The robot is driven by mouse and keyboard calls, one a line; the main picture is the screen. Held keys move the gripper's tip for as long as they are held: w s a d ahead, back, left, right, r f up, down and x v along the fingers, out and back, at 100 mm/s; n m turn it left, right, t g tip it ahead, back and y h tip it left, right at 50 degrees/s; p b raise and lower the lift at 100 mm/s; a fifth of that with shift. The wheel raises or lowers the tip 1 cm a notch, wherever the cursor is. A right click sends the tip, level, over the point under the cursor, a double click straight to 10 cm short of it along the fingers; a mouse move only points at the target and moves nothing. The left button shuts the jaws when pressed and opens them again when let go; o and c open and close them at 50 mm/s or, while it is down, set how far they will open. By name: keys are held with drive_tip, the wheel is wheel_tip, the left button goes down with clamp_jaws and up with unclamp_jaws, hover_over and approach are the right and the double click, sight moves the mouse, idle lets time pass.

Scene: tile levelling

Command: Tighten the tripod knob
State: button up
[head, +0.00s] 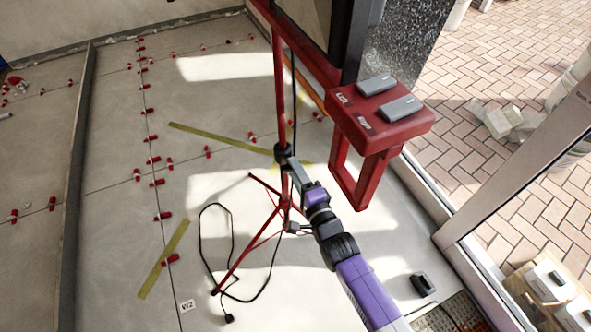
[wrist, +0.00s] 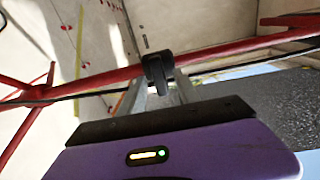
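The red tripod (head: 279,85) stands on the tiled floor with its legs spread, and its red pole runs across the wrist view (wrist: 100,80). A black collar with a knob (wrist: 157,70) sits on the pole; in the head view the collar (head: 282,155) is partly hidden by my gripper. My gripper (head: 297,172) reaches up to the collar from the lower right. In the wrist view its pale fingers (wrist: 160,90) are apart, one on each side of the knob's lower part. Whether they touch the knob I cannot tell.
A red stand (head: 415,125) with two grey blocks is close at the right of the tripod. A black cable (head: 203,235) loops on the floor by the legs. Red levelling clips (head: 157,183) dot the tile joints at left. A glass door frame (head: 510,165) is at right.

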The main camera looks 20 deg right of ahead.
drive_tip(key=s, duration=0.7)
drive_tip(key=shift+s+p, duration=0.25)
drive_tip(key=shift+p, duration=0.15)
